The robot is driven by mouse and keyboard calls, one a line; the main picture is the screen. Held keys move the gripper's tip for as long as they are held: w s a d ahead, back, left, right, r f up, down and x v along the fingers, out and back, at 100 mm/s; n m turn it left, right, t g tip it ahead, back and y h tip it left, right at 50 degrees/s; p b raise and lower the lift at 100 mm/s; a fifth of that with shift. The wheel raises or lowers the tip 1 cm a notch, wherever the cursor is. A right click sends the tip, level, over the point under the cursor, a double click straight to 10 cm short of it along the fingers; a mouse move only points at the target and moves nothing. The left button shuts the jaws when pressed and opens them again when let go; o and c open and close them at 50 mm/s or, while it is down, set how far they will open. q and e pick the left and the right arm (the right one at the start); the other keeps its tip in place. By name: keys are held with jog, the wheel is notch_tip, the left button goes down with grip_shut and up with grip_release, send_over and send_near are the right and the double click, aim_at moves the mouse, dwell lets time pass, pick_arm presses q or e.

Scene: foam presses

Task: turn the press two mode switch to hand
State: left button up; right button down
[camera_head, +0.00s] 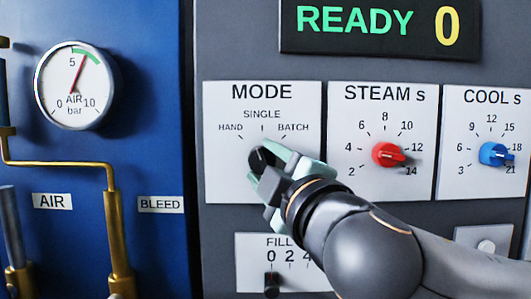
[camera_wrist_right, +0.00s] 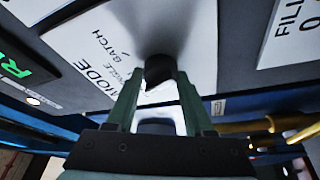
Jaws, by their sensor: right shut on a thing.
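The mode switch is a black knob (camera_head: 258,158) on the white MODE plate (camera_head: 225,165), with HAND marked at left, SINGLE at top and BATCH at right. My right gripper (camera_head: 272,162) is shut on the knob, reaching in from the lower right. In the right wrist view the knob (camera_wrist_right: 158,68) sits between the two green fingertips. The fingers hide much of it, and I cannot tell which mark its pointer faces. No press number shows. My left gripper is not in view.
Right of the MODE plate are a red STEAM knob (camera_head: 388,154) and a blue COOL knob (camera_head: 494,154). A FILL plate (camera_head: 250,262) lies below, partly behind my arm. A display (camera_head: 380,27) above reads READY 0. At left are a gauge (camera_head: 75,84) and brass pipes (camera_head: 112,230).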

jog(key=n+p, duration=0.1)
jog(key=n+g+p, duration=0.1)
jog(key=shift+r+n, duration=0.3)
jog(key=shift+r, duration=0.05)
jog(key=shift+n+g+p, duration=0.3)
jog(key=shift+n+p, duration=0.5)
jog(key=shift+p, duration=0.35)
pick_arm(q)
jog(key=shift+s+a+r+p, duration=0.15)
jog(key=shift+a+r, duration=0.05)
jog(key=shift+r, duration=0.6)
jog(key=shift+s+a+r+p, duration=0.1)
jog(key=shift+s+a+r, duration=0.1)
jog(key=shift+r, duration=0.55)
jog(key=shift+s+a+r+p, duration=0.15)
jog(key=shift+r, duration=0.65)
pick_arm(e)
jog(key=shift+f+n, duration=0.2)
jog(key=shift+n, duration=0.2)
jog(key=shift+c, duration=1.4)
grip_release()
pick_arm(q)
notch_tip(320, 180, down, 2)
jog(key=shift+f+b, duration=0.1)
jog(key=shift+b, duration=1)
pick_arm(e)
jog(key=v, duration=1.2)
jog(key=shift+s, duration=0.25)
